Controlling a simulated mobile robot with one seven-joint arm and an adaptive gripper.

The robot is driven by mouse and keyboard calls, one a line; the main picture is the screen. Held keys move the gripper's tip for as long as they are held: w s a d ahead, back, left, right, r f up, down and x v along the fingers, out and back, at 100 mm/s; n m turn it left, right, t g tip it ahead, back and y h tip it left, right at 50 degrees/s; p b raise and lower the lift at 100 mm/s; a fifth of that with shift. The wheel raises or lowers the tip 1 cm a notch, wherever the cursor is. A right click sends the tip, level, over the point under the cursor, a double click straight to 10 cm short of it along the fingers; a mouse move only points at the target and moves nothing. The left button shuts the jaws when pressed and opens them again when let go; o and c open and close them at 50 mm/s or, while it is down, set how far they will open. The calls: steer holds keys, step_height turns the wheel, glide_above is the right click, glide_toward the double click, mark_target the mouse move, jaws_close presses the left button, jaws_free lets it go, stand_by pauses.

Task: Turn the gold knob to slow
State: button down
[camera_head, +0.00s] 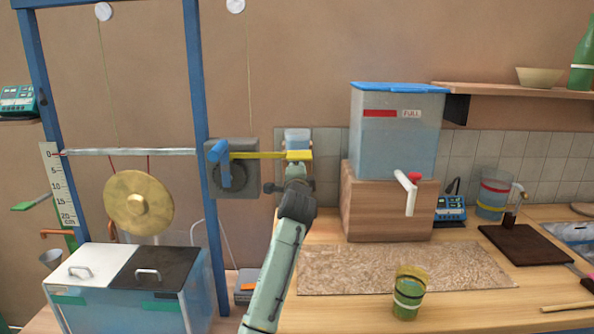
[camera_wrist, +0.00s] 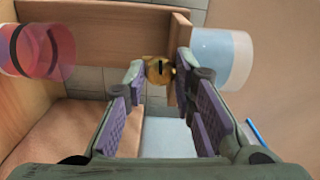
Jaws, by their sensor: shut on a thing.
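The gold knob (camera_wrist: 160,71) shows in the wrist view as a small round gold piece with a dark slot mark standing nearly upright. My gripper (camera_wrist: 160,76) has its two fingertips at the left and right sides of the knob, shut on it. In the head view my gripper (camera_head: 294,182) is raised in front of the tiled wall, just below the end of a yellow bar (camera_head: 262,155). The knob itself cannot be made out there, as my gripper covers that spot. No "slow" marking is readable in either view.
A grey box with a blue handle (camera_head: 221,151) is left of my gripper, beside a blue frame post (camera_head: 200,120). A blue-lidded tank (camera_head: 393,140) stands on a wooden block (camera_head: 385,212) to the right. A green cup (camera_head: 408,292) stands near the counter's front.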

steer(key=shift+m, duration=0.5)
steer(key=c, duration=1.3)
jaws_free()
steer(key=shift+c, duration=0.2)
steer(key=s, duration=1.2)
